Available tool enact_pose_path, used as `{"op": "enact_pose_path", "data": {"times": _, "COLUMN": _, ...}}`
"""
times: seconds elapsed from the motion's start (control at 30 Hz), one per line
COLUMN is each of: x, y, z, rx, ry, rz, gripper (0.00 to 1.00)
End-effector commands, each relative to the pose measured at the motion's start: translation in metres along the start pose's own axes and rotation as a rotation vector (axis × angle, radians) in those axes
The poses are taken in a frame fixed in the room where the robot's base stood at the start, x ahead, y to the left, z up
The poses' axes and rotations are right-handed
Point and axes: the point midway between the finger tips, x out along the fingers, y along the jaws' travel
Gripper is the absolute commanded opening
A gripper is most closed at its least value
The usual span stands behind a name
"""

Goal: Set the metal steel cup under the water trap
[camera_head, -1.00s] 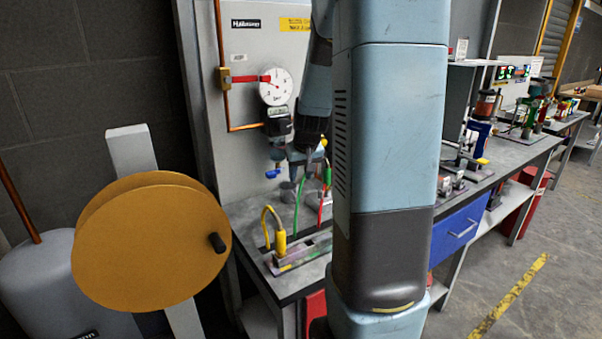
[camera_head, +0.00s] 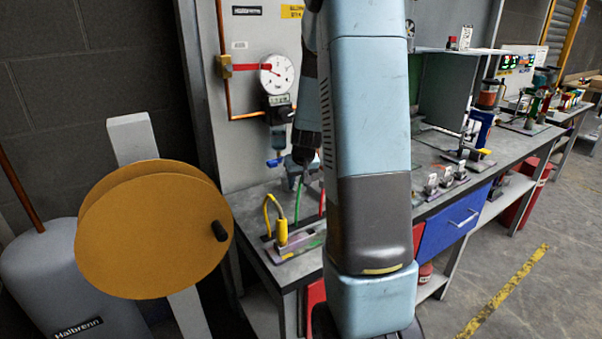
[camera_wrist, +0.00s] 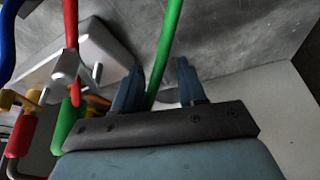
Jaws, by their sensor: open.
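The water trap (camera_head: 278,138) hangs on the grey panel below the round gauge, with a blue tap at its bottom. My gripper (camera_head: 297,177) is just right of and below the trap, over the bench, partly hidden by my arm. In the wrist view my gripper (camera_wrist: 158,78) is open, its two blue fingers apart. A green hose (camera_wrist: 167,45) passes between or behind the fingers; I cannot tell whether it touches them. I cannot make out the steel cup clearly in either view.
A hose rack with a yellow hose (camera_head: 281,230) stands at the bench's near left. Red and green hoses rise close to my gripper. An orange reel (camera_head: 150,240) stands at the left. A blue drawer (camera_head: 450,222) and more fixtures lie along the bench to the right.

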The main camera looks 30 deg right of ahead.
Motion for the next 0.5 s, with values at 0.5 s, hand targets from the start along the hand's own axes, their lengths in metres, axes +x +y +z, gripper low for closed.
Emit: {"op": "enact_pose_path", "data": {"times": 0.5, "x": 0.047, "y": -0.001, "z": 0.0, "rx": -0.002, "ry": -0.001, "rz": -0.001, "gripper": 0.41}}
